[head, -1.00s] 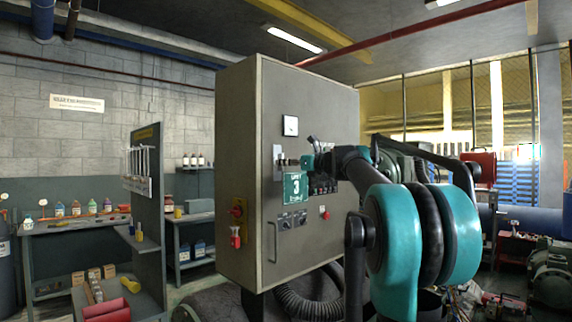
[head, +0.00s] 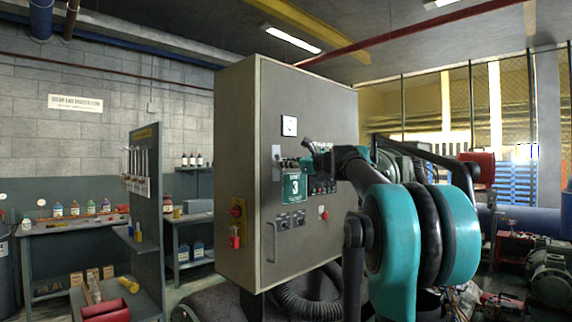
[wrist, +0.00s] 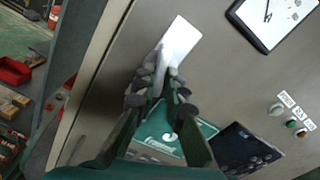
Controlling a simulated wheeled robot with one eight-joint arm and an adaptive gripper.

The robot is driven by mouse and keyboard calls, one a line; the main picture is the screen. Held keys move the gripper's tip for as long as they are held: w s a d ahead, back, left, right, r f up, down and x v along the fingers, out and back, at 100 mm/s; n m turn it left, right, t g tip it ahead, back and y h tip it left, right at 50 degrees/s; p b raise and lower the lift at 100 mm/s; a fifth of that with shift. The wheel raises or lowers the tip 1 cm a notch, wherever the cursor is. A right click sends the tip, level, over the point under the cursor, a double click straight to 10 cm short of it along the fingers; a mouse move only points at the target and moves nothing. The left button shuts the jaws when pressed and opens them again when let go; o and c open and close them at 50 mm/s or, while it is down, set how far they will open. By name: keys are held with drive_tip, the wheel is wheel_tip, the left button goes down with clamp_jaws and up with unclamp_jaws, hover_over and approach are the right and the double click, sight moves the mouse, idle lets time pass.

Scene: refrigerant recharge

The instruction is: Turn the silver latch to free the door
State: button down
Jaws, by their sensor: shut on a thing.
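The silver latch shows in the wrist view as a pale plate (wrist: 181,40) on the grey cabinet door, with a small grey handle part (wrist: 160,72) below it. My gripper (wrist: 160,90) is shut on this handle part; its dark fingertips hide much of it. In the head view the pale latch plate (head: 276,153) is near the left edge of the cabinet front, and my gripper (head: 286,163) reaches it from the right. The cabinet door (head: 320,100) looks shut.
A green "Unit 3" sign (head: 293,187) lies just below my gripper. A vertical door handle (head: 272,242), switches and a red button (head: 323,213) are lower on the front. A red switch (head: 236,211) is on the cabinet's side. A tool-board shelf (head: 146,200) stands to the left.

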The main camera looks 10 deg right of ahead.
drive_tip(key=n, duration=0.4)
idle(0.3)
drive_tip(key=n, duration=0.5)
idle(0.4)
